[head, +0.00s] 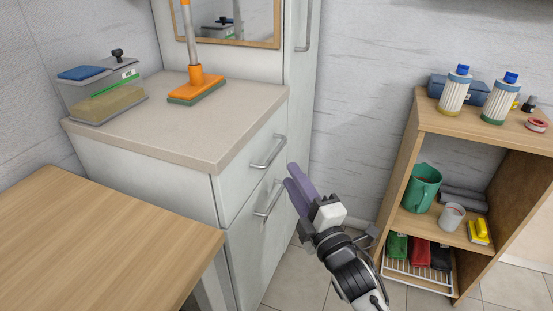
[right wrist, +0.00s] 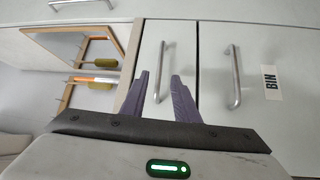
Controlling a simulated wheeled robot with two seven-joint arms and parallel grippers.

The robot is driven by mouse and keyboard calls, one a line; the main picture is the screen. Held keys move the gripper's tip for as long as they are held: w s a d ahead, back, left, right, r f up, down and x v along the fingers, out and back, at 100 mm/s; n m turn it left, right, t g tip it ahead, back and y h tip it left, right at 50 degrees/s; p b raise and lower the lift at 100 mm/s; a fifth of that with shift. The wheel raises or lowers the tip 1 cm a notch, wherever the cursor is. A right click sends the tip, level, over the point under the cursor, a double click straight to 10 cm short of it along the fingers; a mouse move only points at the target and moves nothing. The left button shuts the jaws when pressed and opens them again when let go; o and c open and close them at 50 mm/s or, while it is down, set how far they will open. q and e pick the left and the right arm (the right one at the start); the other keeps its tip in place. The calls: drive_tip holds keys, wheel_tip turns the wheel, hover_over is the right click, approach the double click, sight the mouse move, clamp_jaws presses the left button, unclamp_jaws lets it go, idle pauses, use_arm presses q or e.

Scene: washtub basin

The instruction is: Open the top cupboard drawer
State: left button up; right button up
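The white cupboard (head: 150,190) has a top drawer (head: 240,185) with a metal bar handle (head: 268,152), just under the beige worktop. My right gripper (head: 291,174) has purple fingers and is in front of the cupboard, to the right of the handles in the head view. In the right wrist view the top drawer handle (right wrist: 162,70) shows between the two open fingers (right wrist: 160,76), lying ahead of them; they look apart from it. The drawer front looks flush with the cupboard. My left gripper is not in view.
A lower front with its own handle (head: 268,198) and a BIN label (right wrist: 270,82) is below the drawer. A wooden table (head: 90,240) stands at left, a wooden shelf (head: 480,130) at right. An orange brush (head: 196,88) and a clear box (head: 105,100) stand on the worktop.

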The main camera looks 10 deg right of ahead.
drive_tip(key=b+x, duration=0.1)
drive_tip(key=x, duration=0.8)
drive_tip(key=shift+b, duration=0.3)
drive_tip(key=shift+c, duration=0.4)
clamp_jaws()
